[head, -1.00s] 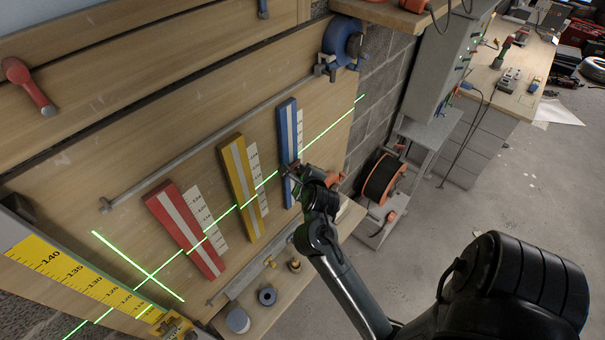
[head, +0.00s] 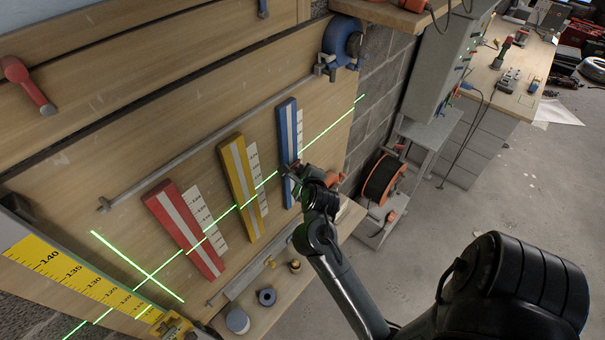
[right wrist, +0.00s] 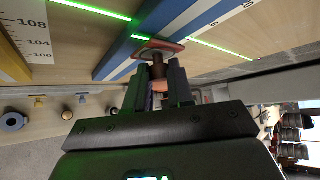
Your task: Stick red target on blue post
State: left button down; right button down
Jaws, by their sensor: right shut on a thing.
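The blue post (head: 287,140), with a pale centre stripe, is fixed to the wooden board, right of the yellow and red posts. It also shows in the right wrist view (right wrist: 190,22). My right gripper (head: 293,172) is at the lower part of the blue post. In the right wrist view my right gripper (right wrist: 160,85) is shut on the dark stem behind the red target (right wrist: 160,45). The target's flat plate lies at the blue post's face, near the green laser line. I cannot tell whether it touches. My left gripper is not in view.
The yellow post (head: 243,185) and red post (head: 184,228) stand to the left with white scales beside them. A ledge below holds a grey cup (head: 237,321) and a dark ring (head: 267,297). An orange cable reel (head: 383,180) is at right.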

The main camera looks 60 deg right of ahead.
jog(key=shift+w+d, duration=0.1)
jog(key=shift+w, duration=0.35)
dwell(0.4)
jog(key=c, duration=0.9)
grip_release()
jog(key=shift+c, duration=0.2)
jog(key=shift+o, duration=0.2)
jog(key=shift+o, duration=0.5)
jog(key=o, duration=0.4)
jog(key=shift+s, duration=0.1)
